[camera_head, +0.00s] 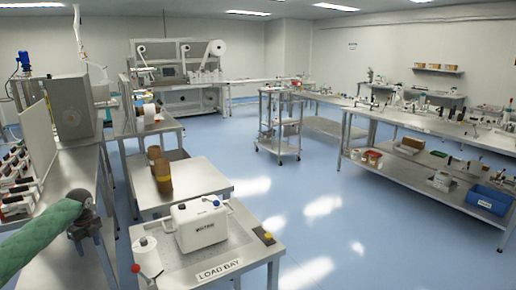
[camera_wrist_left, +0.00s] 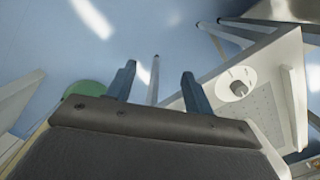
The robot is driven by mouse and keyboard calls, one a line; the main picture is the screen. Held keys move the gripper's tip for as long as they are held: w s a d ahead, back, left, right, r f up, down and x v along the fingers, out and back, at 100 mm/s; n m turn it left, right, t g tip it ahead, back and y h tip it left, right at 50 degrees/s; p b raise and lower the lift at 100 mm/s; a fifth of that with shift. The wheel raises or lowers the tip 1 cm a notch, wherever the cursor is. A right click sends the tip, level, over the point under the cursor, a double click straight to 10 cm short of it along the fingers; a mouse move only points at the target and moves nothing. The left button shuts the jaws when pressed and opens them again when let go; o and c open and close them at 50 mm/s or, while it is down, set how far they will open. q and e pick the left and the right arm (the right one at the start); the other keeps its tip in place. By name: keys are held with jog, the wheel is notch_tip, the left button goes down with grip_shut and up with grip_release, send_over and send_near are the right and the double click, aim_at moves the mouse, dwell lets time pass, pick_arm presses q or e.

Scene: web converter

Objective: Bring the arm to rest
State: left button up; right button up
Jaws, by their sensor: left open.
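My left arm, in a green sleeve (camera_head: 42,240), comes in from the left in the head view. My left gripper (camera_head: 84,232) points down beside the steel bench at the left, short of the load bay table. In the left wrist view its two fingers (camera_wrist_left: 156,76) stand apart with nothing between them. My right arm and gripper do not show.
Brown rolls (camera_head: 160,172) stand on a table behind. A cart (camera_head: 279,125) stands on open blue floor.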

pick_arm(q)
jog(key=s+a+f+n+y, duration=0.1)
jog(key=s+f+n+y, duration=0.4)
jog(key=s+f, duration=1.55)
jog(key=s+f+n+t, duration=0.1)
jog(key=s+f+n, duration=0.2)
jog(key=s, duration=0.5)
jog(key=s+d+f+n+t, duration=0.1)
jog(key=s+f+n, duration=0.25)
jog(key=s, duration=0.35)
jog(key=s+f+n+t, duration=0.1)
jog(key=s+f+n, duration=0.2)
jog(key=s, duration=0.5)
jog(key=s+d+f+n+h, duration=0.15)
jog(key=d+f, duration=0.25)
jog(key=d, duration=0.4)
jog(key=s+d+f+g+h, duration=0.1)
jog(key=s+d+f, duration=0.25)
jog(key=d, duration=0.35)
jog(key=s+d+f+n+h, duration=0.15)
jog(key=d+f, duration=0.25)
jog(key=d, duration=0.4)
jog(key=s+d+f+n+h, duration=0.1)
jog(key=d+n+h, duration=0.1)
jog(key=d, duration=2.2)
jog(key=shift+d+f+g+h, duration=0.25)
jog(key=shift+g+h, duration=0.05)
jog(key=shift+h, duration=0.2)
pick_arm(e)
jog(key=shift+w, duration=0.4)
